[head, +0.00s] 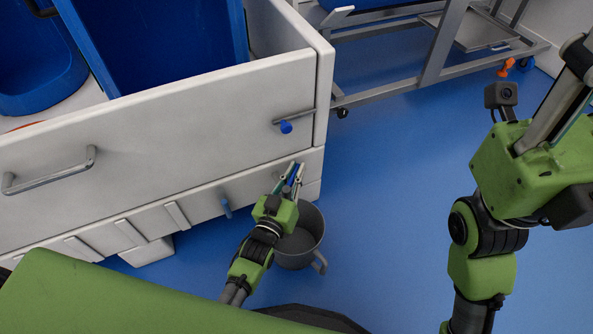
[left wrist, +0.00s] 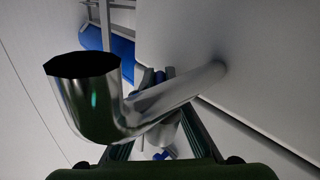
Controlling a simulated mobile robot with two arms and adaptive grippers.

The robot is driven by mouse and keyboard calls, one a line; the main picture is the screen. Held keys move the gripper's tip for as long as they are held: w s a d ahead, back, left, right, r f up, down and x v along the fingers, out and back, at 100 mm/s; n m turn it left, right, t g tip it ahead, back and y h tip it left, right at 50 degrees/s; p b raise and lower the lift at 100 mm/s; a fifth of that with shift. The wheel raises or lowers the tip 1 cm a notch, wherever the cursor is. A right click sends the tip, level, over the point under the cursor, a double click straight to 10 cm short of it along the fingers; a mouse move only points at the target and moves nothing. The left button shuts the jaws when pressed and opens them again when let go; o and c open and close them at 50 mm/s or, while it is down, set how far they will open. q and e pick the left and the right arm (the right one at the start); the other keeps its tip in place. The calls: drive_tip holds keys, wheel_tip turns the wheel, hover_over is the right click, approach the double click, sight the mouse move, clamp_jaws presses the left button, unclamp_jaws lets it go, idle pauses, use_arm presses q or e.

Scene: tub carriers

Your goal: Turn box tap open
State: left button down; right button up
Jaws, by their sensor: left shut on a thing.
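The white box (head: 150,135) stands at the left in the head view, a long panel facing me. My left gripper (head: 294,172) is at its lower right corner, shut on a small blue part that I take for the tap handle. In the left wrist view a shiny curved metal spout (left wrist: 95,110) crosses in front of the fingers, its pipe running into the white wall. The left fingertips (left wrist: 158,80) close on the blue part behind this pipe, mostly hidden. My right gripper (head: 572,85) is at the upper right of the head view, away from the box, its fingertips unclear.
A grey jug (head: 303,240) stands on the blue floor below my left gripper, partly hidden by it. A blue knob (head: 286,127) on a metal rod and a bar handle (head: 50,172) stick out of the box. A metal cart (head: 440,45) stands behind. Floor right of the jug is clear.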

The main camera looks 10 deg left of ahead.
sight(284, 194)
use_arm(q)
drive_tip(key=shift+a+f, duration=0.1)
drive_tip(key=shift+a, duration=0.05)
drive_tip(key=c, duration=2.1)
unclamp_jaws()
drive_tip(key=shift+s+a, duration=0.15)
drive_tip(key=shift+s, duration=1.2)
drive_tip(key=shift+s+a, duration=0.2)
drive_tip(key=shift+s, duration=1.15)
drive_tip(key=shift+s+a, duration=0.15)
drive_tip(key=shift+s, duration=1.2)
